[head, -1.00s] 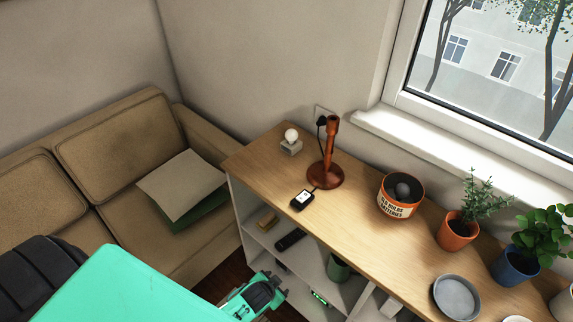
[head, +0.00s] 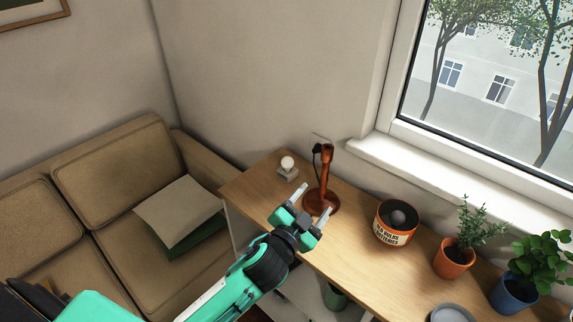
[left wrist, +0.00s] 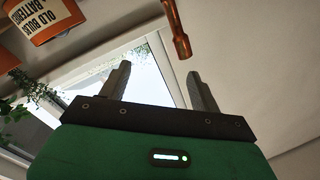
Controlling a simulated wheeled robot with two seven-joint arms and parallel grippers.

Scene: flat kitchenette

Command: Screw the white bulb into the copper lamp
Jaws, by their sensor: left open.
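The white bulb (head: 287,163) stands upright on a small grey block (head: 288,175) at the far left end of the wooden sideboard. The copper lamp (head: 326,172) stands just right of it, its round base on the top and its open end up. The lamp also shows in the left wrist view (left wrist: 176,30). My left gripper (head: 313,199) is open and empty, in front of the lamp and partly hiding its base in the head view; the bulb lies beyond it. In the left wrist view its two fingers (left wrist: 160,82) are apart with nothing between them. My right gripper is not in view.
Right of the lamp stand a tin labelled for old bulbs and batteries (head: 396,224), a herb in an orange pot (head: 454,259), a plant in a blue pot (head: 514,291) and a grey dish (head: 452,313). A wall and window are behind. A sofa (head: 110,190) is left.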

